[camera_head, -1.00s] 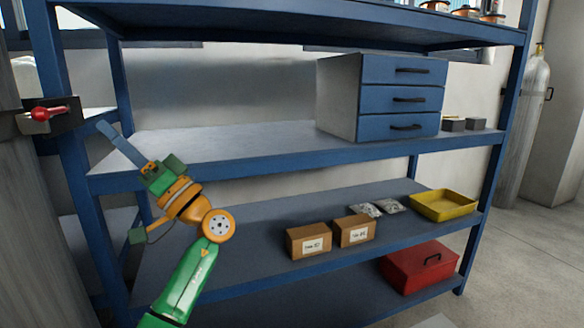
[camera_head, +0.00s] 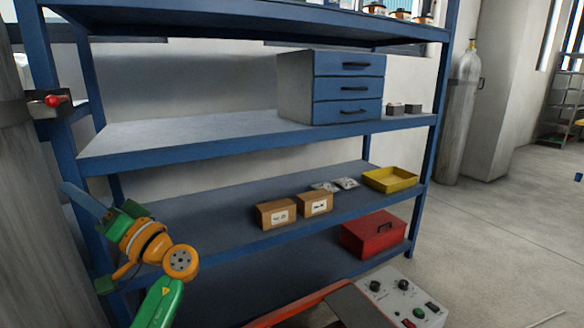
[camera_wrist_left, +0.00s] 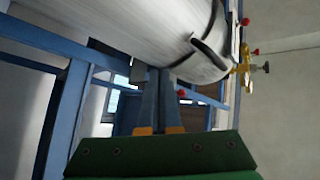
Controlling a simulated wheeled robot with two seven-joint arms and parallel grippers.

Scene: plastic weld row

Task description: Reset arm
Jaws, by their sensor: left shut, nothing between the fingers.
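My left gripper (camera_head: 70,191) is at the lower left of the head view, in front of the blue shelf's left post. Its blue-grey fingers point up and left. In the left wrist view the two fingers (camera_wrist_left: 160,78) stand side by side, shut, with nothing between them. Behind their tips in that view is a big light-grey cylinder (camera_wrist_left: 130,30) with a dark strap. Whether they touch cannot be told. My right gripper is not in view.
A blue shelf rack (camera_head: 200,148) holds a drawer unit (camera_head: 348,88), two cardboard boxes (camera_head: 276,213), a yellow tray (camera_head: 390,187) and a red case (camera_head: 375,235). A control panel box (camera_head: 405,300) stands at front. A gas cylinder (camera_head: 462,110) stands right. Floor at right is mostly clear.

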